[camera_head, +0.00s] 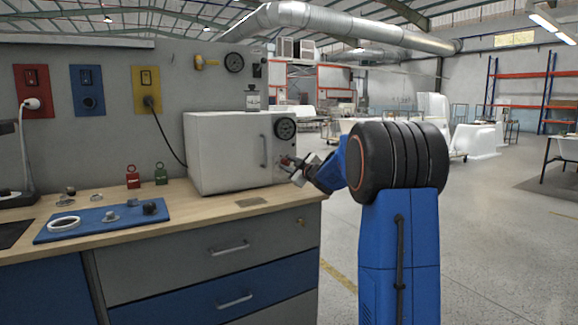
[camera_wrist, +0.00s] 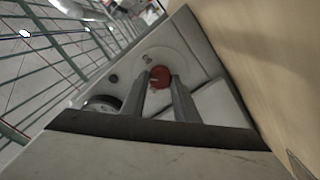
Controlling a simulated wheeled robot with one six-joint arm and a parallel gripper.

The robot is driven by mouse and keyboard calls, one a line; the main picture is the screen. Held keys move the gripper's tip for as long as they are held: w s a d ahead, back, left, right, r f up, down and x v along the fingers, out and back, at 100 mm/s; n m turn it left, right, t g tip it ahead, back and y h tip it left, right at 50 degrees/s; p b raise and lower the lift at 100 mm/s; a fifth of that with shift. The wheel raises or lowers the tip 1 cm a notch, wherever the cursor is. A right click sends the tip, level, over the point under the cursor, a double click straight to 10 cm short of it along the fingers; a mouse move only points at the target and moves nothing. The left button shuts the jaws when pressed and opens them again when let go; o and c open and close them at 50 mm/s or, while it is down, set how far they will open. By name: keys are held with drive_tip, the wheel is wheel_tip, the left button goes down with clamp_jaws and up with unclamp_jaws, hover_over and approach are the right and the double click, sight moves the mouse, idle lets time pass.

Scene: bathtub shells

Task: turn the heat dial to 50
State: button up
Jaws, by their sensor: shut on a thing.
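The heat dial is a red round knob (camera_wrist: 160,75) on a pale round plate (camera_wrist: 178,57) in the wrist view. It sits on the front of the grey box-shaped oven (camera_head: 225,150), below the black gauge (camera_head: 285,129). My gripper (camera_wrist: 160,84) has one finger on each side of the red knob and is shut on it. In the head view my gripper (camera_head: 290,166) reaches the oven's front from the right and hides most of the dial. The marks on the plate are too small to read, so the dial's setting cannot be told.
The oven stands on a wooden worktop (camera_head: 190,195) above grey and blue drawers. A door handle (camera_head: 263,151) is left of the dial. Floor at right is open.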

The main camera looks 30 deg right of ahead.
drive_tip(key=m, duration=0.4)
drive_tip(key=shift+d+f+m, duration=0.1)
drive_tip(key=shift+m, duration=2.2)
drive_tip(key=o, duration=1.1)
drive_tip(key=shift+c, duration=0.2)
drive_tip(key=shift+s, duration=0.1)
drive_tip(key=s, duration=1.7)
drive_tip(key=shift+s, duration=0.15)
